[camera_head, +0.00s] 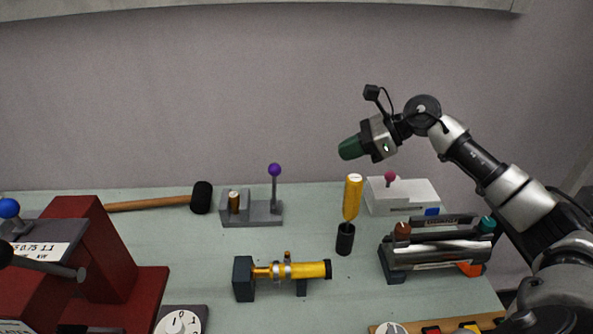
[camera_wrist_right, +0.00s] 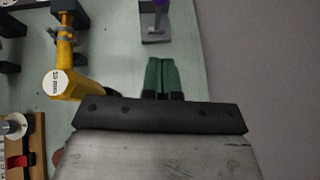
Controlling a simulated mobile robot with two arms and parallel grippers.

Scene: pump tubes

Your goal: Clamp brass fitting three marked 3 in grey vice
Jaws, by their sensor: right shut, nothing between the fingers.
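The grey vice (camera_head: 262,219) stands at the back middle of the table, with an upright lever topped by a purple knob (camera_head: 274,170). A small brass fitting (camera_head: 234,201) stands upright at the vice's left end; I cannot read a mark on it, nor tell whether it is gripped. In the wrist view part of the vice (camera_wrist_right: 156,36) shows at the top, and the fitting is not seen. My right gripper (camera_head: 346,149), with green fingers, is raised above the table, right of the vice. Its fingers (camera_wrist_right: 162,73) are together and empty. My left gripper is not in view.
A yellow tool (camera_head: 352,200) stands in a black holder (camera_head: 345,240) below my right gripper. A brass tube assembly (camera_head: 300,270) lies in front. A red stand (camera_head: 95,235) is at left, a mallet (camera_head: 201,198) behind, a tool rack (camera_head: 420,259) and white box (camera_head: 405,199) at right.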

